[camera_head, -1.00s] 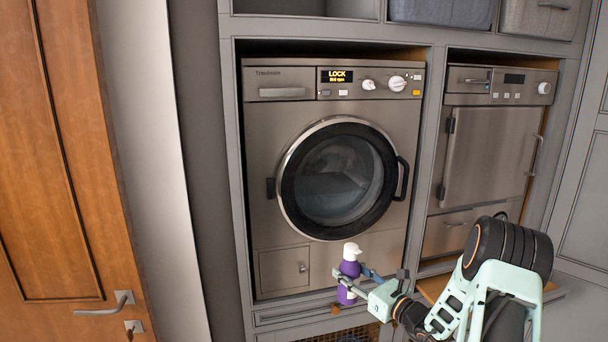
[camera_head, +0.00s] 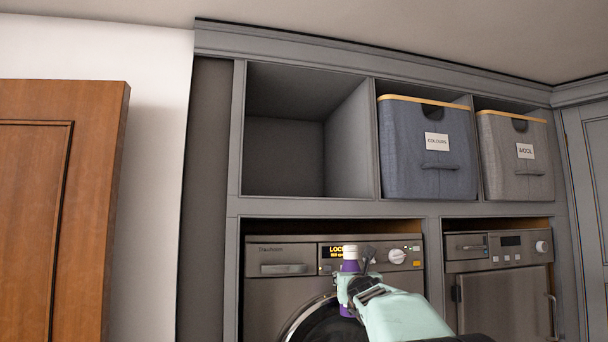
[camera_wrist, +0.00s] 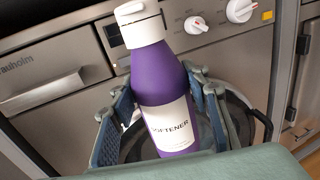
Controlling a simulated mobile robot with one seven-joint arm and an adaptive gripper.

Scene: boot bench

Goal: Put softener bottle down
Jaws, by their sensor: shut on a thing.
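The softener bottle is purple with a white cap and a white label. In the wrist view the softener bottle (camera_wrist: 160,70) stands between the two fingers of my gripper (camera_wrist: 165,125), which is shut on it. In the head view the bottle (camera_head: 350,266) is held up in front of the washing machine's control panel, and my gripper (camera_head: 352,288) is around its lower part. The bottle looks about upright in the head view.
The washing machine (camera_head: 277,258) is behind the bottle, with a dryer-like appliance (camera_head: 500,290) to its right. Above is an empty cubby (camera_head: 285,155). A blue basket (camera_head: 430,170) marked COLOURS and a grey basket (camera_head: 515,160) marked WOOL fill the others. A wooden door (camera_head: 60,200) stands at left.

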